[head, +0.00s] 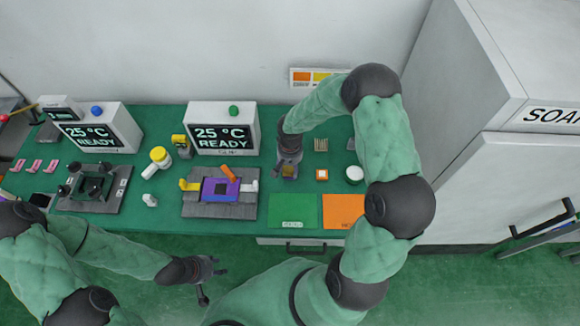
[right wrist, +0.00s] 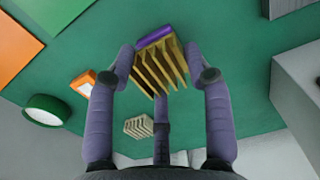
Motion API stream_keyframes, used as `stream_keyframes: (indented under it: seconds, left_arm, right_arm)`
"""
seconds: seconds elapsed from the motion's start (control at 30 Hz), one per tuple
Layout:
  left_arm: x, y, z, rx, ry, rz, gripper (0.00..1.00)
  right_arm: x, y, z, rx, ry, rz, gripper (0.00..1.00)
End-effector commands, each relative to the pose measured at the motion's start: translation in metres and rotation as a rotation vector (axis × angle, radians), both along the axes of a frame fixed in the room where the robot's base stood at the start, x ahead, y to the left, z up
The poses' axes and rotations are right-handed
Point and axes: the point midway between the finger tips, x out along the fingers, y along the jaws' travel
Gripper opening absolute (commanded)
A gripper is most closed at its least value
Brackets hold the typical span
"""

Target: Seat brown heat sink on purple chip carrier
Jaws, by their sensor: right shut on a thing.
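My right gripper (head: 289,168) is shut on the brown heat sink (right wrist: 160,67), a yellow-brown finned block, to the right of the carrier. In the right wrist view my right gripper's fingers (right wrist: 160,70) sit around it, and a purple strip shows at its far end. The purple chip carrier (head: 209,190) lies on a grey fixture (head: 219,209), with a dark square in its middle, a yellow part at its left and an orange lever at its upper right. My left gripper (head: 217,268) is open and empty in front of the table's front edge.
A beige finned block (head: 320,144), an orange-and-white box (head: 322,174) and a round green-rimmed white container (head: 355,174) stand right of my right gripper. Green (head: 291,211) and orange (head: 339,211) mats lie in front. Display boxes (head: 223,113) stand behind the fixture. A second fixture (head: 110,199) is at left.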

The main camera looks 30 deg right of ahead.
Motion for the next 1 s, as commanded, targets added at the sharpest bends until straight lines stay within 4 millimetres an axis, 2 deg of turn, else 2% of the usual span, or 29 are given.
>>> stream_keyframes:
  seconds: [0.5, 0.83, 0.87, 0.93, 1.0]
  left_arm:
    - [0.0, 0.0, -0.013, 0.0, 0.0, 0.0, 0.4]
    - [0.0, 0.0, -0.014, 0.0, 0.0, 0.0, 0.4]
    - [0.0, 0.0, -0.014, 0.0, 0.0, 0.0, 0.4]
    - [0.0, 0.0, -0.014, 0.0, 0.0, 0.0, 0.4]
    - [0.0, 0.0, -0.014, 0.0, 0.0, 0.0, 0.4]
  right_arm:
    - [0.0, 0.0, -0.011, 0.0, 0.0, 0.0, 0.13]
    - [0.0, 0.0, -0.012, 0.0, 0.0, 0.0, 0.13]
    - [0.0, 0.0, -0.012, 0.0, 0.0, 0.0, 0.6]
    - [0.0, 0.0, -0.012, 0.0, 0.0, 0.0, 0.79]
    - [0.0, 0.0, -0.012, 0.0, 0.0, 0.0, 0.79]
